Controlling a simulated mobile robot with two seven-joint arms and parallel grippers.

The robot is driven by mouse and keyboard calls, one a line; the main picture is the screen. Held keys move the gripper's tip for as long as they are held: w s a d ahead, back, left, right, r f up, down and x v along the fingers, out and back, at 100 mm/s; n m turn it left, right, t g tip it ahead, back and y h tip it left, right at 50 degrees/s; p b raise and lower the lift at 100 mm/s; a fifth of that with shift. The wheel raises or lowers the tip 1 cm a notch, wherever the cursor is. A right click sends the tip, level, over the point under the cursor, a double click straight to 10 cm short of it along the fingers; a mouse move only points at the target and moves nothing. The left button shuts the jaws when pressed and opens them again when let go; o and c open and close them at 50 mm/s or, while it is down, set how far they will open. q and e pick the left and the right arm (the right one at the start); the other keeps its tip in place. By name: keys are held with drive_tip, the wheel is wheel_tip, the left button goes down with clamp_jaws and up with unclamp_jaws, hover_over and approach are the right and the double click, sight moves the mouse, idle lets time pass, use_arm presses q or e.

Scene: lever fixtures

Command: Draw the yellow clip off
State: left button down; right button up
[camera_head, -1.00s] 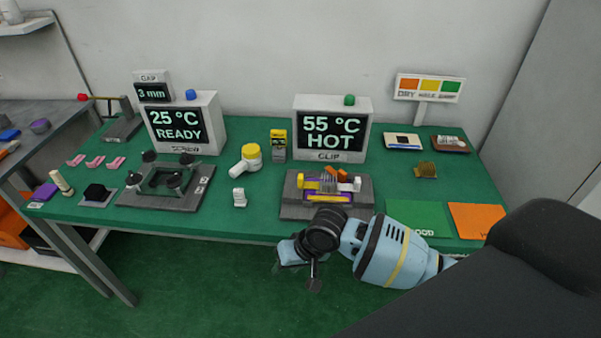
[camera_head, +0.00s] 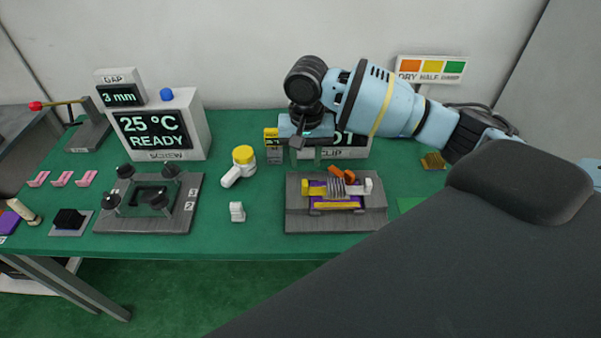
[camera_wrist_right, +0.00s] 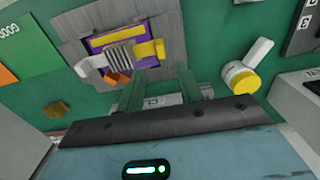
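The clip fixture (camera_head: 295,213) is a grey block with a purple insert, at the middle right of the green table. A yellow bar (camera_head: 338,206) lies along its front and a yellow block (camera_head: 306,187) sits at its left end; I cannot tell which is the clip. A ribbed grey part (camera_head: 337,188), two orange pieces (camera_head: 341,173) and a white block (camera_head: 368,186) sit there too. My right gripper (camera_head: 306,137) is behind and above the fixture, apart from it. In the right wrist view its fingers (camera_wrist_right: 160,92) are spread and empty. My left gripper is out of view.
The display reading CLIP (camera_head: 345,153) stands behind the fixture, partly hidden by my right gripper. A white and yellow cylinder part (camera_head: 240,164) and a small white block (camera_head: 237,212) lie left of the fixture. The screw fixture (camera_head: 150,220) is farther left.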

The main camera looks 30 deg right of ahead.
sight(305, 183)
drive_tip(key=shift+f+b, duration=0.45)
drive_tip(key=shift+f, duration=3.5)
clamp_jaws()
